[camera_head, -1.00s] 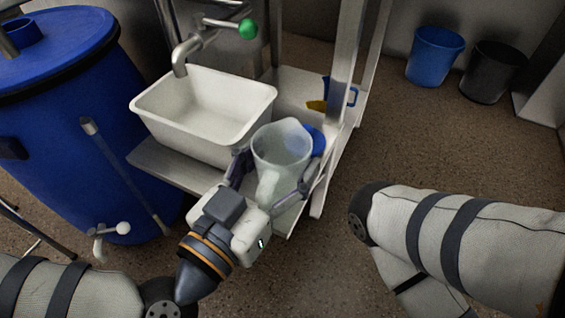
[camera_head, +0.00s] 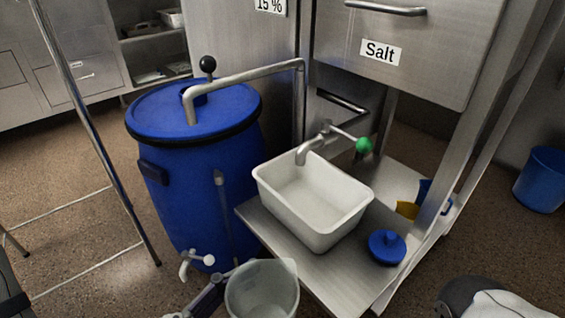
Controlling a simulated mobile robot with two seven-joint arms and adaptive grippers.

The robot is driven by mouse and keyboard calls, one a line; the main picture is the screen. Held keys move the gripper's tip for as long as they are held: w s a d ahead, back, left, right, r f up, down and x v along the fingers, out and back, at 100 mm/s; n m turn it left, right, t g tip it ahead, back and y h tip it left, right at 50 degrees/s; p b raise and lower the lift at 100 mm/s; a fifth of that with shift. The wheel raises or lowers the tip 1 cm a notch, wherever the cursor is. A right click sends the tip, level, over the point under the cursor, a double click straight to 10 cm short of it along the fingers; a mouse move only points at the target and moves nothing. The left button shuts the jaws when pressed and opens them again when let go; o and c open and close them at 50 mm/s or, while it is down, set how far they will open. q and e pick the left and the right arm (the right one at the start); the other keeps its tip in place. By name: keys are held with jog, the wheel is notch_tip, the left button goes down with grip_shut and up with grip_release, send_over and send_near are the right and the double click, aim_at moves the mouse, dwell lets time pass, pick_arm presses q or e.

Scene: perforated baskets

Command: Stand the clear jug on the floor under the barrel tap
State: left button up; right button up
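The clear jug (camera_head: 262,288) is at the bottom edge of the head view, in front of the steel shelf's near edge, with its mouth up. Its lower part is cut off. One finger of my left gripper (camera_head: 212,296) lies against the jug's left side; the other finger is hidden or out of frame. The jug is off the shelf and in my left gripper. The barrel tap (camera_head: 194,262), white with a round knob, sits low on the front of the blue barrel (camera_head: 205,165), left of the jug. My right gripper is out of view.
A white tub (camera_head: 312,232) stands on the steel shelf (camera_head: 345,270) under a green-knobbed tap (camera_head: 340,140). A blue lid (camera_head: 387,247) lies beside it. A thin metal frame (camera_head: 90,120) stands left of the barrel. Brown floor (camera_head: 100,225) is open between them.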

pick_arm(q)
jog(key=a+r, duration=0.3)
jog(key=a, duration=0.5)
jog(key=a+r, duration=0.3)
jog(key=a, duration=0.5)
jog(key=w+r+n+t+y+p, duration=0.2)
jog(key=r+n+t+y+p, duration=0.35)
jog(key=r+p, duration=0.65)
jog(key=w+r+n+t+y+p, duration=0.25)
jog(key=r+n+y+p, duration=0.5)
jog(key=p, duration=0.75)
jog(key=s+f+m+y, duration=0.1)
jog(key=s+y, duration=0.1)
jog(key=s, duration=0.6)
jog(key=shift+f+m, duration=0.3)
jog(key=shift+f, duration=0.05)
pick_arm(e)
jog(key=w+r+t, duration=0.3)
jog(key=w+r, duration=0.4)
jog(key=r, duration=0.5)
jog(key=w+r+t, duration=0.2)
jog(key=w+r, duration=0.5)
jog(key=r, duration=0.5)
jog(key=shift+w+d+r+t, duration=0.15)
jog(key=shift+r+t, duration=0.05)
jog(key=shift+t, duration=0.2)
pick_arm(q)
jog(key=shift+d, duration=0.15)
